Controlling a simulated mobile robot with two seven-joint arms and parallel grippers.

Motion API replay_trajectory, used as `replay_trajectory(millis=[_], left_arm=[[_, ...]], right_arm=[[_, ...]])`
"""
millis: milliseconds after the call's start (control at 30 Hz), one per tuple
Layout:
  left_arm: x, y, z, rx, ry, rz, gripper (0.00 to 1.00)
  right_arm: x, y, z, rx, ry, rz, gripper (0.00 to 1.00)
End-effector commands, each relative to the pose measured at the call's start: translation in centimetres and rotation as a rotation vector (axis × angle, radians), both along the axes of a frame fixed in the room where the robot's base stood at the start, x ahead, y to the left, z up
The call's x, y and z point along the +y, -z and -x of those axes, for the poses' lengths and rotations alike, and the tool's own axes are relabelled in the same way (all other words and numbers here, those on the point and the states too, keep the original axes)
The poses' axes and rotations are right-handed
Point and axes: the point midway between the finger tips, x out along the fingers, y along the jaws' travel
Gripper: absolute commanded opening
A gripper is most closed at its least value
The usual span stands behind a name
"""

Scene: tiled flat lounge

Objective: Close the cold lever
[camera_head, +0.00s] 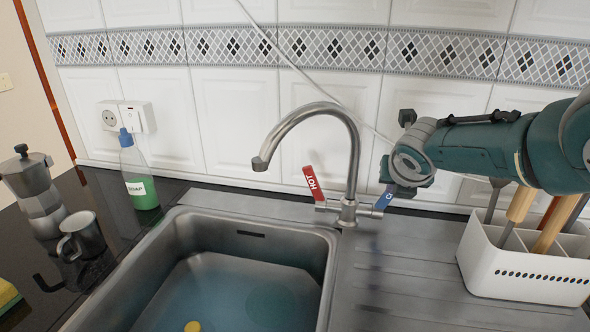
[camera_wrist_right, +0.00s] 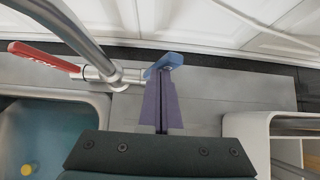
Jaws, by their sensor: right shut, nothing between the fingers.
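The cold lever (camera_head: 384,199) is the blue handle on the right side of the steel tap (camera_head: 349,205). It tilts upward in the head view and also shows in the right wrist view (camera_wrist_right: 166,62). The red hot lever (camera_head: 313,183) is on the tap's left side, also tilted up, and shows in the wrist view (camera_wrist_right: 44,56). My right gripper (camera_wrist_right: 161,84) is shut and empty, its fingertips right at the blue lever; whether they touch it I cannot tell. My left gripper is not in view.
The sink basin (camera_head: 183,237) holds bluish water and a small yellow thing. A white utensil holder (camera_head: 520,271) stands right on the drainboard (camera_head: 400,285). A soap bottle (camera_head: 139,180), moka pot (camera_head: 37,190) and mug (camera_head: 82,236) stand left. The tiled wall is close behind the tap.

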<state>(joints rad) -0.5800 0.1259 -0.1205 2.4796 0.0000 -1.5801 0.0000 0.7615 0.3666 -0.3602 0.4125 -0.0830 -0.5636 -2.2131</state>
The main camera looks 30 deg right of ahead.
Motion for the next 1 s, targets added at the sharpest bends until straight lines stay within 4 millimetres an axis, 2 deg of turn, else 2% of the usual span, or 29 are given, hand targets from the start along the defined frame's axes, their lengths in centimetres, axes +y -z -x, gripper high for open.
replay_trajectory(millis=[233,767,1000], left_arm=[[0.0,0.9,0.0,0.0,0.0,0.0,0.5],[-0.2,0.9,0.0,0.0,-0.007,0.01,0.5],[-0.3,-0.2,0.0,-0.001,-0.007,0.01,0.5]], right_arm=[[-0.6,-0.3,-0.6,-0.003,0.0,0.003,0.0],[-0.8,-0.6,-0.8,-0.009,-0.001,0.005,0.0],[-0.4,-0.7,-0.3,-0.003,-0.001,0.004,0.0]])
